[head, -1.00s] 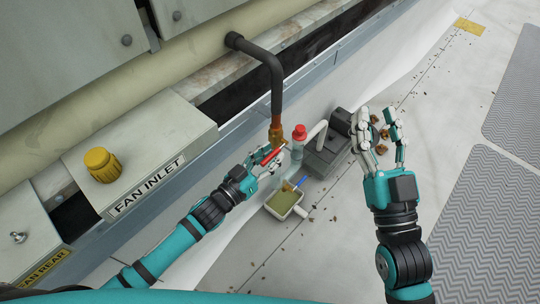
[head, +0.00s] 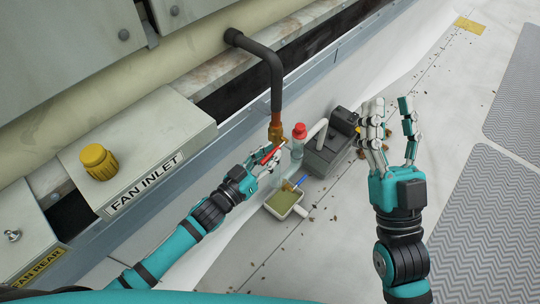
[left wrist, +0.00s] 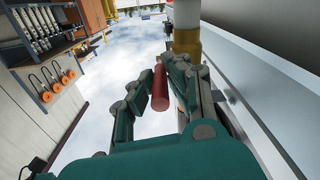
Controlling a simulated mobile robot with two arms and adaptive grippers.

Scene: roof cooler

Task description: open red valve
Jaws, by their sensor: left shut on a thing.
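The red valve handle (head: 272,154) sits below the brass fitting (head: 275,132) at the lower end of the dark and copper pipe. My left gripper (head: 262,158) is shut on the handle. The left wrist view shows the red handle (left wrist: 160,88) at the fingers (left wrist: 165,75), just beside the brass fitting (left wrist: 187,42). The fingers partly hide the handle in the head view. My right gripper (head: 392,125) is open and empty, held up over the floor at the right.
A red-capped clear bottle (head: 298,140) and a dark grey pump box (head: 328,155) stand right of the valve. A tray with greenish contents (head: 284,201) and a blue-handled tool (head: 299,183) lie below. The FAN INLET box (head: 150,150) is left. Open floor lies right.

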